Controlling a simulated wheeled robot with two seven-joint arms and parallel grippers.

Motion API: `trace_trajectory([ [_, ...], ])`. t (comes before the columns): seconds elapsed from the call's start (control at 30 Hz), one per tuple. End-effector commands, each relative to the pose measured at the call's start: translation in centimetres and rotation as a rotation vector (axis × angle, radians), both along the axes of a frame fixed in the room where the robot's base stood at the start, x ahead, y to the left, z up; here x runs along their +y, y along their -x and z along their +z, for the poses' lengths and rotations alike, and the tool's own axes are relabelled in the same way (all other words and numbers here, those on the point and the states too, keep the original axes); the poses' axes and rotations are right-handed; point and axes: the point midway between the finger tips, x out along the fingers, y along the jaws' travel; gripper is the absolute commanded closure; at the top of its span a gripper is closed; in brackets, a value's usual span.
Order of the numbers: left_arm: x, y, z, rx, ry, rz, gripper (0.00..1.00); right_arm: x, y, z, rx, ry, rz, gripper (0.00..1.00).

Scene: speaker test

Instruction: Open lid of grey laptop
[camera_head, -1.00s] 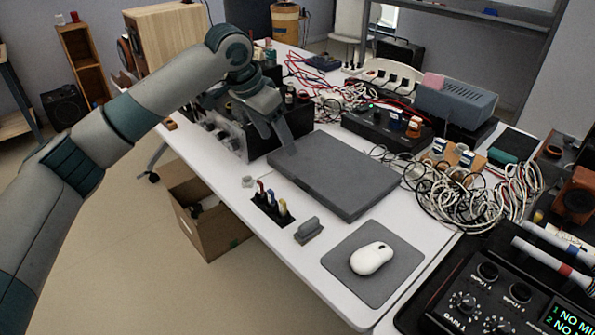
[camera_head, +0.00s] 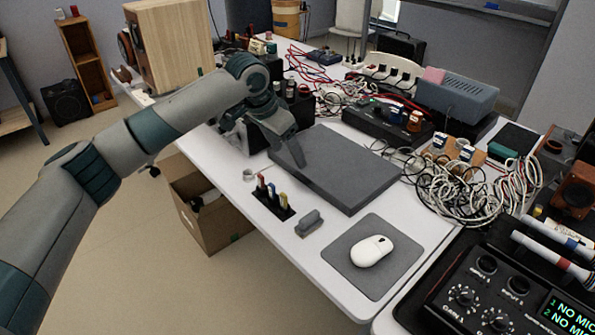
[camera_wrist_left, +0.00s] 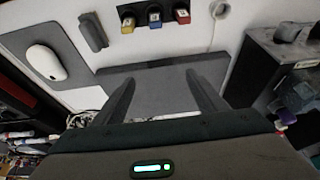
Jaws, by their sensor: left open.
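The grey laptop (camera_head: 350,172) lies flat and closed on the white table. My left gripper (camera_head: 299,162) is open above the laptop's left end. In the left wrist view, the gripper's two fingers (camera_wrist_left: 160,80) are spread wide apart with the grey laptop (camera_wrist_left: 155,95) behind and between them. Nothing is held between the fingers. I cannot tell whether a fingertip touches the lid. My right gripper is in neither view.
A white mouse (camera_head: 371,251) on a grey pad (camera_head: 350,275), a small grey block (camera_head: 309,223) and a dark holder with coloured plugs (camera_head: 272,204) lie in front of the laptop. Tangled cables (camera_head: 455,200) lie to its right. Black equipment (camera_head: 300,105) stands behind the gripper.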

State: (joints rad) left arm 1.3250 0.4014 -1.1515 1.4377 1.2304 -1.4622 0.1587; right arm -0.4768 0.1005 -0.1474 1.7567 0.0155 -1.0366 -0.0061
Motion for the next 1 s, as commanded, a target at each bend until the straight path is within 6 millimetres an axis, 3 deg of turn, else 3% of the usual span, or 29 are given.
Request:
trace_trajectory([
  [0.3, -1.6, -1.5, -5.4, 0.002, -0.001, 0.000, 0.34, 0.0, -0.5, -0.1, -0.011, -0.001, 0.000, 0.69],
  [0.5, -2.3, -2.2, -7.8, 0.002, 0.000, 0.001, 0.34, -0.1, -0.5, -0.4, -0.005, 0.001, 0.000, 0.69],
  [1.0, -2.6, -2.6, -9.0, 0.000, 0.000, -0.001, 0.34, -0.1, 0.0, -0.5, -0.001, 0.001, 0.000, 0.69],
])
